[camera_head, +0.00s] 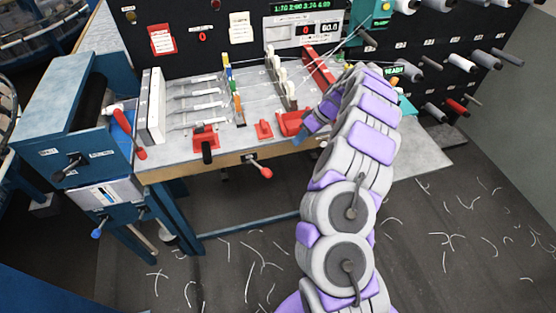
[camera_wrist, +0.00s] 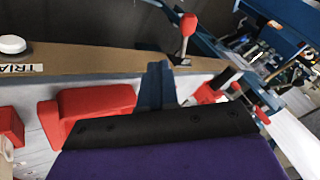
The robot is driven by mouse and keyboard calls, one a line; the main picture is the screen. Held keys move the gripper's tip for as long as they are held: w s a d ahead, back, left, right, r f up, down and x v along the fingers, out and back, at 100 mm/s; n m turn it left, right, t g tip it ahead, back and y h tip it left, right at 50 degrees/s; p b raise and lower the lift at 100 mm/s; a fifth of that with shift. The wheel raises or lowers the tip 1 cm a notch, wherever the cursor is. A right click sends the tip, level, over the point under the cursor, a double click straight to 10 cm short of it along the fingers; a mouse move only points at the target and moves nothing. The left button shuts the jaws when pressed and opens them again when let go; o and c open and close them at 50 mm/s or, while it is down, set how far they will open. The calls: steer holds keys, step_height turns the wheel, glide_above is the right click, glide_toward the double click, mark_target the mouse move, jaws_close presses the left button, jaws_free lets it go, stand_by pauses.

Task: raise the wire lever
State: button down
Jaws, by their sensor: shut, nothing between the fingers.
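A lever with a red ball knob (camera_head: 265,172) sticks out from the table's front edge in the head view. I take it for the wire lever, though no readable label confirms this. In the wrist view its red knob (camera_wrist: 188,24) stands on a thin stem that meets a small dark base at the edge. My gripper (camera_head: 309,130) is to the right of the lever in the head view, over the front part of the table. In the wrist view my blue fingers (camera_wrist: 156,70) are closed together, empty, just left of the lever's base and apart from the knob.
A red block (camera_head: 290,123) lies close by my gripper; it also shows in the wrist view (camera_wrist: 95,103). A red bracket with a black handle (camera_head: 207,150) and red-handled levers (camera_head: 123,121) are farther left. The floor before the table holds loose wire scraps.

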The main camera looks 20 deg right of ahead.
steer(key=s+a+f+b, duration=0.1)
steer(key=a+f+b, duration=0.1)
steer(key=a+f, duration=0.7)
stand_by(0.5)
steer(key=shift+s, duration=0.15)
